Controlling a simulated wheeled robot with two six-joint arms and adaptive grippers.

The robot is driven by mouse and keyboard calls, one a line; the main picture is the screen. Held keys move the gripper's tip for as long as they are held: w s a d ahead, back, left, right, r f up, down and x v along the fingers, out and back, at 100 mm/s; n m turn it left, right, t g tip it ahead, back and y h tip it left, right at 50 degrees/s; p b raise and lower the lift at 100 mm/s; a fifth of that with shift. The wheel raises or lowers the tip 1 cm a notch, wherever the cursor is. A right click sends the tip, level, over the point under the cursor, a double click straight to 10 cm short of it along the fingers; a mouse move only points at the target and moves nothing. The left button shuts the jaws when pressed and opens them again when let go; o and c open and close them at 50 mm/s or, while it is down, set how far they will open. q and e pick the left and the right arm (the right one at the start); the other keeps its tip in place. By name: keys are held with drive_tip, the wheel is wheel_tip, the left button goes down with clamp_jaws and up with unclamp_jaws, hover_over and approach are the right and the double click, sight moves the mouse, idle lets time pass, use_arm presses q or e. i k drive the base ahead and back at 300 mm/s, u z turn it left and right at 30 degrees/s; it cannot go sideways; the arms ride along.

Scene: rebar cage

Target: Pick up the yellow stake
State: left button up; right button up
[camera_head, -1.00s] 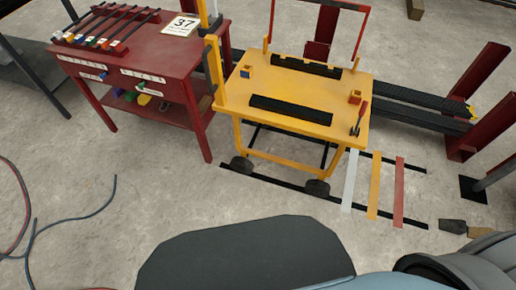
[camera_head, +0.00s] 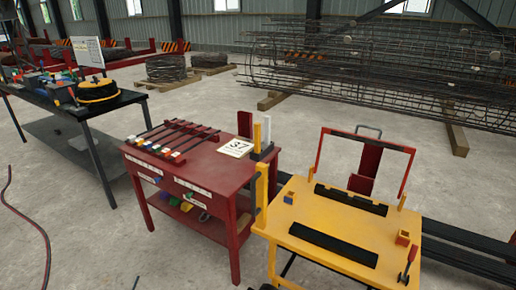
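A thin upright yellow stake (camera_head: 257,138) stands at the back right of the red table (camera_head: 225,176). A white upright piece (camera_head: 266,131) stands beside it on the right, and a dark red upright piece (camera_head: 245,124) on the left. Its lower end is partly hidden by a dark block. Neither of my grippers is in view.
Several dark rods with coloured ends (camera_head: 172,138) and a number card (camera_head: 236,148) lie on the red table. The yellow cart (camera_head: 330,232) adjoins at right, with an upright yellow post (camera_head: 262,186). A black table (camera_head: 88,113) stands left; a rebar cage (camera_head: 380,78) lies behind.

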sight(257, 127)
drive_tip(key=u, duration=1.05)
drive_tip(key=i, duration=2.3)
drive_tip(key=z, duration=2.3)
